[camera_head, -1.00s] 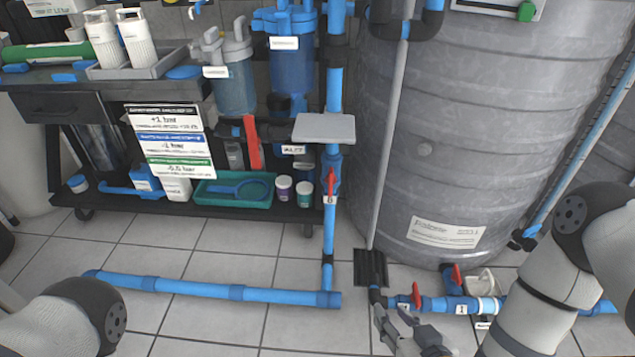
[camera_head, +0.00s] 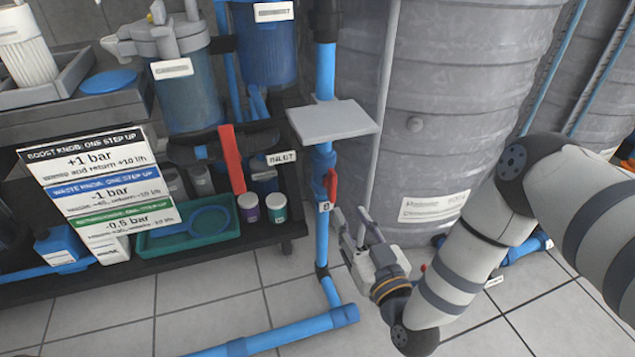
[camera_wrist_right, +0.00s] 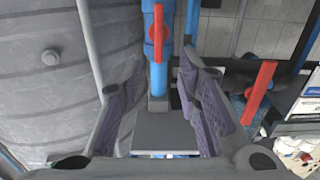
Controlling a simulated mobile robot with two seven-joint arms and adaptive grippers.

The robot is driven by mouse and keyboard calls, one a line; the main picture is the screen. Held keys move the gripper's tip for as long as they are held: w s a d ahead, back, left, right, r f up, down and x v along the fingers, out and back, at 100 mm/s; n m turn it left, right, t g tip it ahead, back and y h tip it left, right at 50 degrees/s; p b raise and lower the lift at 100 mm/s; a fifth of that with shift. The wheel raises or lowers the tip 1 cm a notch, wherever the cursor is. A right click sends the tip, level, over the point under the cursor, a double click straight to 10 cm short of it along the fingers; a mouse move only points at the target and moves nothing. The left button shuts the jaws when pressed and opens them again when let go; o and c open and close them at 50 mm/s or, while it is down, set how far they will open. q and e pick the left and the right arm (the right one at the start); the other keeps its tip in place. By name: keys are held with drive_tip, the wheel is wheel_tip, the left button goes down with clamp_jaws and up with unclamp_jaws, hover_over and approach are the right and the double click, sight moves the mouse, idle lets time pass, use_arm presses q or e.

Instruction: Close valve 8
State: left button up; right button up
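Valve 8 has a red lever handle (camera_head: 331,185) on the vertical blue pipe (camera_head: 322,240), just above a small white "8" label (camera_head: 324,207). The handle lies roughly along the pipe. It also shows in the right wrist view (camera_wrist_right: 157,35), upper centre. My right gripper (camera_head: 350,220) is beside the pipe, to the right of and slightly below the handle. In the right wrist view the purple-padded fingers (camera_wrist_right: 162,75) are spread wide with nothing between them gripped, and the handle is beyond their tips. My left gripper is out of view.
A grey plate (camera_head: 332,120) juts out above the valve. A longer red handle (camera_head: 232,158) is to the left, near the filter housings. A large grey tank (camera_head: 450,100) stands right behind. Blue floor pipe (camera_head: 285,335) runs below. A hanging sign (camera_head: 98,185) is at left.

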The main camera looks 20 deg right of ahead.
sight(335, 187)
drive_tip(key=w+b, duration=0.4)
drive_tip(key=w, duration=0.7)
drive_tip(key=shift+w+a+f, duration=0.1)
drive_tip(key=shift+w, duration=0.4)
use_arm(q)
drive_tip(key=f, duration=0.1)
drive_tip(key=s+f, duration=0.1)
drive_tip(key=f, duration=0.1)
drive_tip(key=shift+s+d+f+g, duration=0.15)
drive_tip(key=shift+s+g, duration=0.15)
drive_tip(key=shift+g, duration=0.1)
use_arm(e)
drive_tip(key=shift+c, duration=0.2)
clamp_jaws()
